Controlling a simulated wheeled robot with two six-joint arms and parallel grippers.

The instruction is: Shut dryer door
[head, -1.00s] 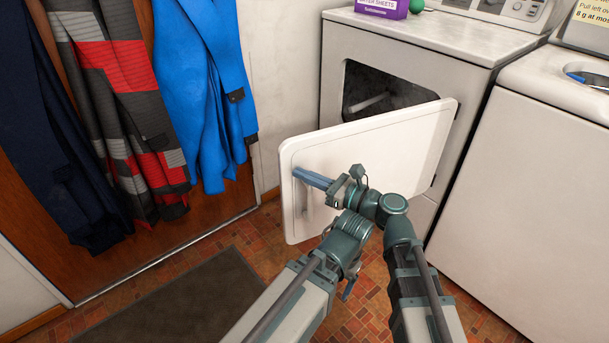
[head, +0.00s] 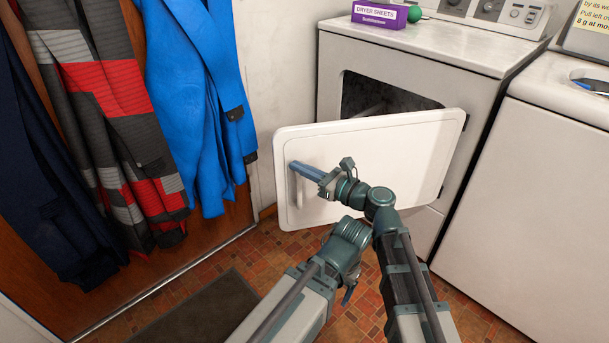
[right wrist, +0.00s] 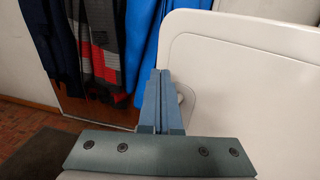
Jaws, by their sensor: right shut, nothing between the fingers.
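The white dryer door (head: 390,150) stands partly open in the head view, hinged at its right side on the dryer (head: 455,85). The dark dryer opening (head: 375,92) shows above and behind it. My right gripper (head: 294,165) is shut and empty, with its blue fingertips at the door's left part, by the pale handle (head: 297,188). In the right wrist view, the shut fingers (right wrist: 160,80) overlap the left edge of the door (right wrist: 245,65); I cannot tell whether they touch it.
A purple dryer sheets box (head: 384,15) and a green ball (head: 414,13) sit on top of the dryer. A white washer (head: 540,170) stands to the right. Coats (head: 200,90) hang at the left. A dark mat (head: 195,312) lies on the tiled floor.

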